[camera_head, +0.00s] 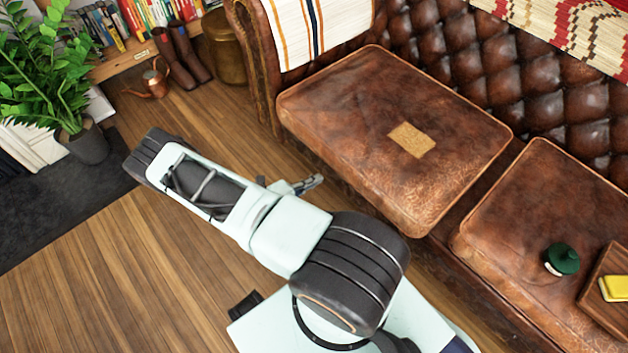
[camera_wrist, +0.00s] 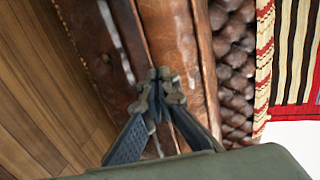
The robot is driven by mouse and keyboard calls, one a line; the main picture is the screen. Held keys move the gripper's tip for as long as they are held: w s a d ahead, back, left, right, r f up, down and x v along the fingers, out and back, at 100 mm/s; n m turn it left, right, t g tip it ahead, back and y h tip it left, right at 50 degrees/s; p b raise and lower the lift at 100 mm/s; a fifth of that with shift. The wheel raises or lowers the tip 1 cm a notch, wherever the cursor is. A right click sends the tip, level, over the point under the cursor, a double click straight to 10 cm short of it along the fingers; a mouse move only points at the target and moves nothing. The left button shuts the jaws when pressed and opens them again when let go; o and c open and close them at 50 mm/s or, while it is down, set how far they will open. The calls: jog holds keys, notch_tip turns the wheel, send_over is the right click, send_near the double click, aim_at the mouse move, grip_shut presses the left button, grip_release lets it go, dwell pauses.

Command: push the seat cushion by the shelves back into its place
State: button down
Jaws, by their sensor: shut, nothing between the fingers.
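The seat cushion by the shelves (camera_head: 350,110) is brown leather with piped edges and a tan patch. It lies flat on the sofa, its front corner reaching slightly farther out than the neighbouring cushion (camera_head: 510,220). My gripper (camera_head: 314,183) is in front of its front edge, low near the sofa front, shut and empty. In the wrist view my gripper's fingertips (camera_wrist: 158,82) meet in front of blurred brown leather. I cannot tell whether they touch it. My arm crosses the floor before the sofa.
The tufted backrest (camera_head: 455,55) rises behind. Boots (camera_head: 178,62), a copper watering can (camera_head: 155,80) and a potted plant (camera_head: 85,140) stand far left. Wooden floor (camera_head: 130,270) is clear.

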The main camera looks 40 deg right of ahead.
aim_at(336, 166)
jog(key=shift+w+d+b, duration=0.15)
jog(key=shift+d+b, duration=0.2)
jog(key=shift+d, duration=1.65)
jog(key=shift+d, duration=0.25)
jog(key=shift+w+d, duration=0.15)
jog(key=shift+d, duration=1.1)
jog(key=shift+a, duration=0.1)
jog(key=shift+a+b, duration=0.4)
jog(key=shift+a, duration=1.3)
